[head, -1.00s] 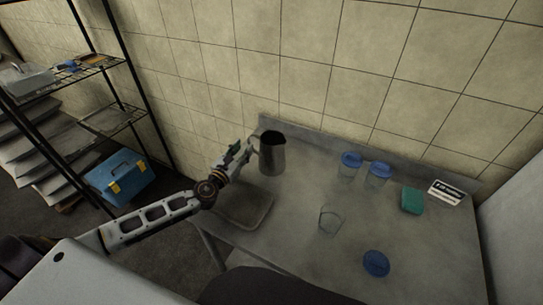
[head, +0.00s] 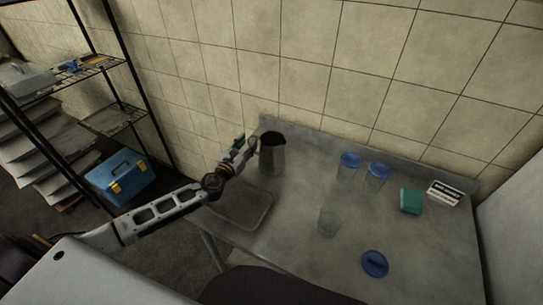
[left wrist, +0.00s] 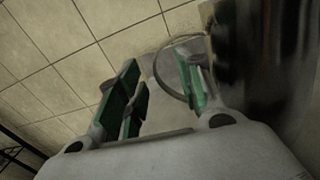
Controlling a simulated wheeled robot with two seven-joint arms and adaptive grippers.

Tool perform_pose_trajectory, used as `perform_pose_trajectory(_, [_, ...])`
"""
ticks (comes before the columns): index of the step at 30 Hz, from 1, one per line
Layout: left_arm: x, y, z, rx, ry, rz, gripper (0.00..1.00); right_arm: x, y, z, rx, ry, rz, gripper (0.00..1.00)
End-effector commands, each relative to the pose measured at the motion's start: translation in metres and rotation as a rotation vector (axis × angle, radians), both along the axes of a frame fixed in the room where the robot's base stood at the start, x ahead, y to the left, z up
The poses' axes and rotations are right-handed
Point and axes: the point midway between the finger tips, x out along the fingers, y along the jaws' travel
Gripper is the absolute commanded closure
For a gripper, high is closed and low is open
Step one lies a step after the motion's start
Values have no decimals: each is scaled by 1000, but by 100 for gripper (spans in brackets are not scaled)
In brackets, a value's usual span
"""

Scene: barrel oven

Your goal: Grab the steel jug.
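The steel jug (head: 272,160) stands upright at the back left of the worktop, by the wall. In the left wrist view its dark, blurred body (left wrist: 268,62) fills the right side. Its curved handle (left wrist: 158,78) shows between the green-padded fingers, looping around the right finger. My left gripper (head: 243,147) is beside the jug on its left, at the handle. In the left wrist view the left gripper (left wrist: 165,95) is open, with a clear gap between the fingers. Whether a finger touches the handle I cannot tell. My right gripper is not in view.
A shallow tray (head: 262,222) lies at the worktop's left front, below my left arm. Two blue-lidded containers (head: 348,172), a clear glass (head: 327,222), a blue lid (head: 375,263), a green block (head: 411,201) and a label sign (head: 444,193) stand farther right. A tiled wall is behind.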

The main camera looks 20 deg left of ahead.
Motion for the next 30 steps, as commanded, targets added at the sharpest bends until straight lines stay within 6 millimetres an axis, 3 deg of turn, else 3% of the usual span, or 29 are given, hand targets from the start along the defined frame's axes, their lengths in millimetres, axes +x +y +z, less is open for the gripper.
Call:
perform_pose_trajectory(9, [18, -2, 0, 0, 0, 0, 64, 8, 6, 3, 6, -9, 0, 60])
perform_pose_trajectory(25, [19, -2, -1, 1, 1, 0, 64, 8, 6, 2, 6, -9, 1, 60])
perform_pose_trajectory(30, [19, -2, -1, 1, 1, 0, 86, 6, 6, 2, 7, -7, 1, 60])
